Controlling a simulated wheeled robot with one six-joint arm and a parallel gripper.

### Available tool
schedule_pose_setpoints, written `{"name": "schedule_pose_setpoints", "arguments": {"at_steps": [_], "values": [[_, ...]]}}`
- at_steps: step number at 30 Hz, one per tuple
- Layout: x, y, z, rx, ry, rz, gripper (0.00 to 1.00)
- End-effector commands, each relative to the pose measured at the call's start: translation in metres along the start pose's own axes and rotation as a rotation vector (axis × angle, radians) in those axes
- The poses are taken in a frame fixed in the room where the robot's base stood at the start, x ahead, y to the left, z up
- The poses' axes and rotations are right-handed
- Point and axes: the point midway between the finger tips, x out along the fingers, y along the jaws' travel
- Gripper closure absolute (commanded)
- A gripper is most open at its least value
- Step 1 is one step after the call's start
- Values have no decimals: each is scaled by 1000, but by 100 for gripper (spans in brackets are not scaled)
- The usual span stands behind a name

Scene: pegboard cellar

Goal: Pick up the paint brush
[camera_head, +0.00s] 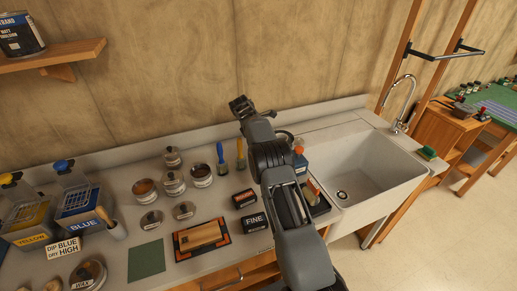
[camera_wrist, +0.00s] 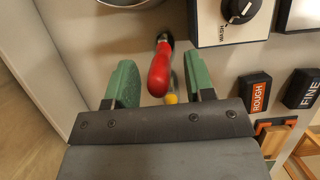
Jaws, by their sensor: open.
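My gripper (camera_head: 241,106) is raised in front of the back wall in the head view. In the wrist view its two green fingers (camera_wrist: 161,82) are apart with nothing clamped. A red-handled tool (camera_wrist: 159,72) with a dark end shows between and beyond the fingers, with a small yellow tip (camera_wrist: 171,98) beside it. I cannot tell whether either belongs to the paint brush.
ROUGH (camera_head: 243,198) and FINE (camera_head: 254,222) blocks lie on the counter, left of my arm. Several jars and tins (camera_head: 173,183) stand further left, beside YELLOW (camera_head: 28,220) and BLUE (camera_head: 82,208) containers. A sink (camera_head: 362,170) is at right. A WASH dial (camera_wrist: 240,10) shows in the wrist view.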

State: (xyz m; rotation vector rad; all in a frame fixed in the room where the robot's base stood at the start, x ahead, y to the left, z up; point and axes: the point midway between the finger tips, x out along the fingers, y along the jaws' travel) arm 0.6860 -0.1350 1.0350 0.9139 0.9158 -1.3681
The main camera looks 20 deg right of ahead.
Motion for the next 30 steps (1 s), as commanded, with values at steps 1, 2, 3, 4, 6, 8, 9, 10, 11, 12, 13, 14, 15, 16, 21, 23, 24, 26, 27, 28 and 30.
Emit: {"name": "schedule_pose_setpoints", "arguments": {"at_steps": [1, 2, 3, 4, 6, 8, 9, 10, 11, 12, 13, 14, 15, 16, 21, 23, 24, 26, 27, 28, 30], "values": [[4, 0, 0, 0, 0, -2, 51], [6, 0, 0, -1, 0, -2, 51], [9, 0, 0, -1, 0, -1, 51], [10, 0, 0, -1, 0, -1, 51], [12, 0, 0, -1, 0, 0, 51], [12, 0, 0, 0, 0, 0, 51], [12, 0, 0, 0, 0, 0, 51], [12, 0, 0, 0, 0, 0, 51], [12, 0, 0, 0, 0, 0, 51], [12, 0, 0, 0, 0, 0, 52], [12, 0, 0, 0, 0, 0, 55], [12, 0, 0, 0, 1, 0, 58], [12, 0, 0, 0, 1, 0, 62], [12, 0, 0, 0, 1, 0, 64], [12, 0, 0, 0, 1, 0, 81], [12, 0, 0, 0, 1, 0, 86], [12, 0, 0, 0, 1, 0, 90], [12, 0, 0, 0, 1, 0, 96], [12, 0, 0, 0, 1, 0, 100], [12, 0, 0, 0, 1, 0, 100], [12, 0, 0, 0, 1, 0, 100]]}}
